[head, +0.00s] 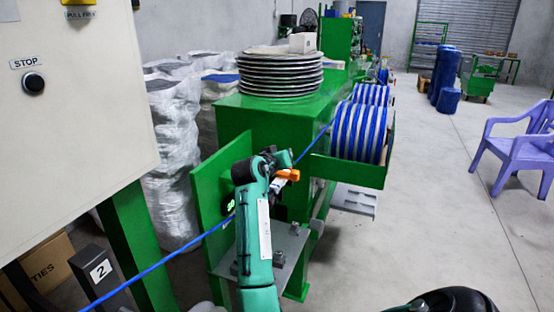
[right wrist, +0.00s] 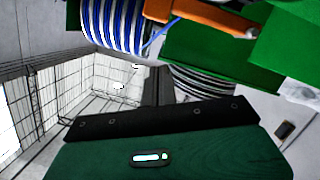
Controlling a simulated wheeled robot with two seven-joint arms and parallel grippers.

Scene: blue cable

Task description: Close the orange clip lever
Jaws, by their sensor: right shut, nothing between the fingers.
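The orange clip lever (head: 289,175) shows in the head view beside the end of my teal right arm, at the green machine's front. In the right wrist view the orange lever (right wrist: 205,14) lies across the top, above and to the right of my right gripper (right wrist: 158,72). The gripper's dark fingers are together with nothing between them, and a gap shows between them and the lever in that picture. The blue cable (head: 165,262) runs from the lower left, behind my arm, up to the blue-and-white spools (head: 362,130). My left gripper is not in view. My arm hides part of the clip.
The green machine (head: 262,118) has a stack of metal discs (head: 280,75) on top. A metal plate with bolts (head: 288,240) sits below the clip. A control panel (head: 75,100) stands at the left. Open floor (head: 425,200) lies to the right, with a purple chair (head: 515,150).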

